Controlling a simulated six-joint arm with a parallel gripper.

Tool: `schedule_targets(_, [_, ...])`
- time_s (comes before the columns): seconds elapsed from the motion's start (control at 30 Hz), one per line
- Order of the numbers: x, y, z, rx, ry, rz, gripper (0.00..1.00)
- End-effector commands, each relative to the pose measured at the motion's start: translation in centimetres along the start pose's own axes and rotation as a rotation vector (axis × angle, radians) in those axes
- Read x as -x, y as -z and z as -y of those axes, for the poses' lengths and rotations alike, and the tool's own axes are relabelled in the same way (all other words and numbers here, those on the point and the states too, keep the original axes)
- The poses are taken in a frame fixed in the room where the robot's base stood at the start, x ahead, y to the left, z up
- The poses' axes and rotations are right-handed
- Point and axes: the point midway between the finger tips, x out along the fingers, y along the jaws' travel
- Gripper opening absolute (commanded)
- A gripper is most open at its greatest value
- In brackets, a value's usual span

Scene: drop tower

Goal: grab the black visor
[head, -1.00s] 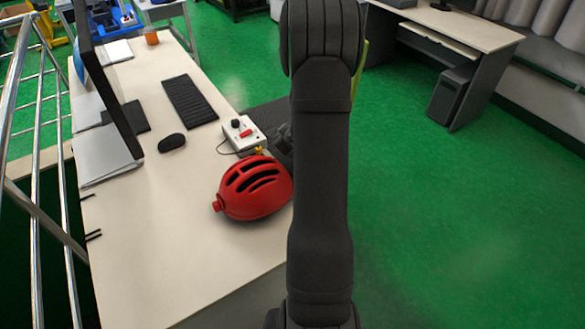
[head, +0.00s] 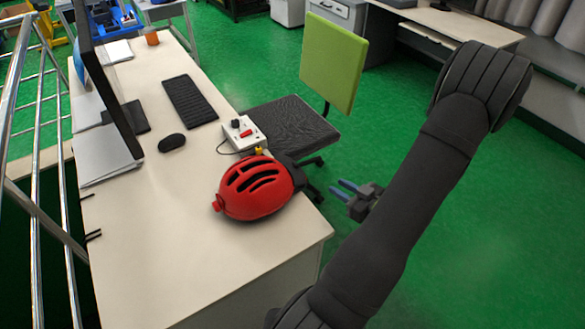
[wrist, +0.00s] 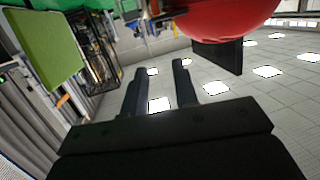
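The red helmet (head: 256,188) lies on the desk near its right edge. The black visor (head: 293,171) shows as a dark piece on the helmet's right side, towards the desk edge. In the wrist view the visor (wrist: 217,57) is a flat black plate sticking out from the red helmet (wrist: 225,17), right of the fingers. My gripper (head: 338,187) is beyond the desk's right edge, right of the visor and apart from it, fingers pointing left towards it. In the wrist view my gripper (wrist: 159,68) has its fingers spread with nothing between them.
A small white control box (head: 243,133) with a cable stands just behind the helmet. A mouse (head: 172,143), a keyboard (head: 190,101) and a monitor are further left on the desk (head: 190,265). A green-backed chair (head: 333,62) stands behind my gripper. Green floor is open to the right.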

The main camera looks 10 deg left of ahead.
Motion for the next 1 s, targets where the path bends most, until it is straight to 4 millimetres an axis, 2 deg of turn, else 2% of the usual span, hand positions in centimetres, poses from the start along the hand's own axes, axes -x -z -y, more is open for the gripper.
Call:
schedule_targets(0.63, [-10.0,0.0,0.1,0.002,0.005,0.001,0.27])
schedule_targets(0.77, [-11.4,-0.1,0.1,0.002,0.003,0.002,0.27])
schedule_targets(1.0, [-12.8,-0.1,0.1,0.001,0.003,0.001,0.27])
